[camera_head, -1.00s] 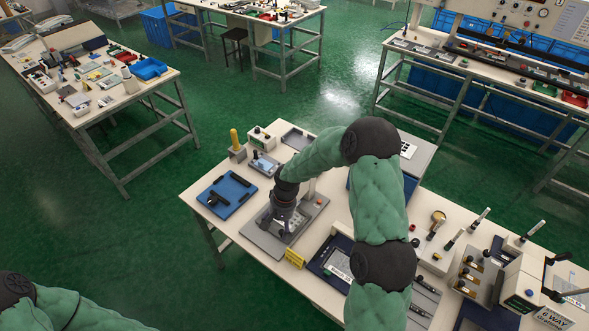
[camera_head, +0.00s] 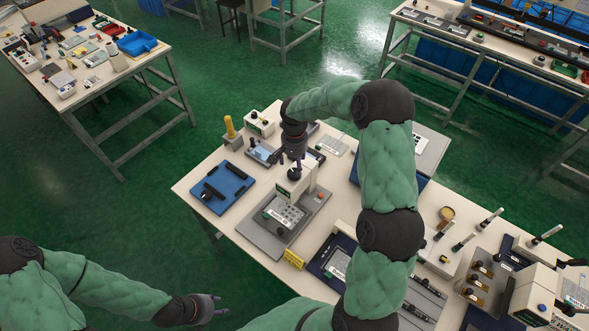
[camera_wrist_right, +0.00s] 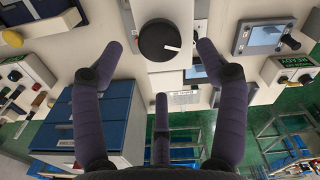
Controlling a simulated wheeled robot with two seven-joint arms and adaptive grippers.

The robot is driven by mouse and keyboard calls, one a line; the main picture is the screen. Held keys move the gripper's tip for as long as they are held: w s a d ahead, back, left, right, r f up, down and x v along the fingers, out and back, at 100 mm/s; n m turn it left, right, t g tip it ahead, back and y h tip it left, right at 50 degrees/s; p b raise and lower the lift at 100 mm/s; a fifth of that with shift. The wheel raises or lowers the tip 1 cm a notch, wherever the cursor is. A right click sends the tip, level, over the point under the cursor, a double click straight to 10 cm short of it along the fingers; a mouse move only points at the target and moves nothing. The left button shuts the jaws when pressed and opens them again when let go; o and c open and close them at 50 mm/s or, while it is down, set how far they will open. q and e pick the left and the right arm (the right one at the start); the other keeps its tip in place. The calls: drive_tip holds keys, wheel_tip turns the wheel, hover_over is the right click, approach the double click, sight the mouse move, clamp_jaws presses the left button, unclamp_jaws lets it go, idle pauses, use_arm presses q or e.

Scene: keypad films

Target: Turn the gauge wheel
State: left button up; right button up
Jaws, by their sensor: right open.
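The gauge wheel is a round black knob with a white mark (camera_wrist_right: 159,40), on the light upright front of a small device, at the top middle of the right wrist view. In the head view the device (camera_head: 286,212) stands on a grey plate on the near bench, with a dark knob (camera_head: 294,174) near its top. My right gripper (camera_wrist_right: 158,58) is open, its dark fingers spread left and right of the wheel with gaps on both sides. In the head view my right gripper (camera_head: 294,158) is partly hidden behind its own wrist. My left gripper (camera_head: 221,305) is empty, low over the floor, fingers apart.
A blue tray with black parts (camera_head: 226,188) lies left of the device. A yellow-topped post (camera_head: 230,128) and small boxes stand behind. A yellow block (camera_head: 293,259) and a dark blue tray (camera_head: 322,262) are in front. Instruments crowd the right; open floor is left.

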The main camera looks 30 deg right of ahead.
sight(294, 173)
wheel_tip(294, 173, down, 4)
drive_tip(key=shift+s+a+r, duration=0.15)
drive_tip(key=shift+r, duration=0.1)
drive_tip(key=shift+f, duration=0.6)
drive_tip(key=c, duration=1.2)
